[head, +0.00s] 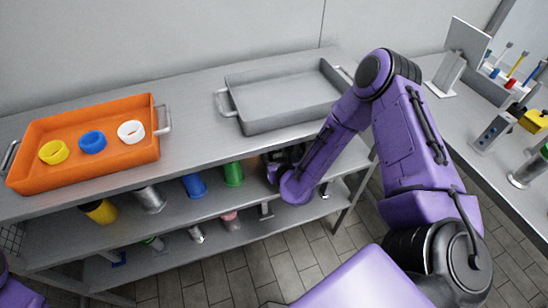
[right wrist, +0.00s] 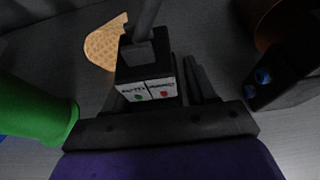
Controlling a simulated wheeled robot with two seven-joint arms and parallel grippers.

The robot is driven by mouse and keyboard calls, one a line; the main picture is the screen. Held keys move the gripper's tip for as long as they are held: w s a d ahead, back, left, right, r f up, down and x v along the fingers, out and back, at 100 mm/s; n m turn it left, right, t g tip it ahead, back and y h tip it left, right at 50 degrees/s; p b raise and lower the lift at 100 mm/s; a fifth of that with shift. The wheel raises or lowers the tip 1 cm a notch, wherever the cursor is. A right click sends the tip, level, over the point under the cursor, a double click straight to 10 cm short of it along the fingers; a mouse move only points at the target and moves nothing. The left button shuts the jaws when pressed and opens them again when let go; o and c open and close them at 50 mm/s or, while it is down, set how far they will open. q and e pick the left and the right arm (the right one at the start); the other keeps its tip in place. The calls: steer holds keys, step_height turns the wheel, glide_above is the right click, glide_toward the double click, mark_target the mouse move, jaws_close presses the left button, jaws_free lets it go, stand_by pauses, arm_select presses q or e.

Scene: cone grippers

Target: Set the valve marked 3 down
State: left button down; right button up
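My right arm reaches down to the shelf under the near bench, and its dark gripper (head: 275,168) is among the things there. I can read no 3 on anything, so I cannot tell which thing is the valve marked 3. My left gripper is out of view.
An orange tray (head: 84,172) with yellow, blue and white rings stands on the bench beside an empty grey tray (head: 262,128). In the wrist view a green cylinder (right wrist: 35,110), a waffle-patterned thing (right wrist: 103,44) and a dark block with blue knobs (right wrist: 285,85) surround the gripper.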

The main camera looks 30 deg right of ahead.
steer(key=shift+o, duration=0.3)
steer(key=shift+r, duration=0.2)
steer(key=v, duration=1.2)
steer(key=shift+f, duration=0.1)
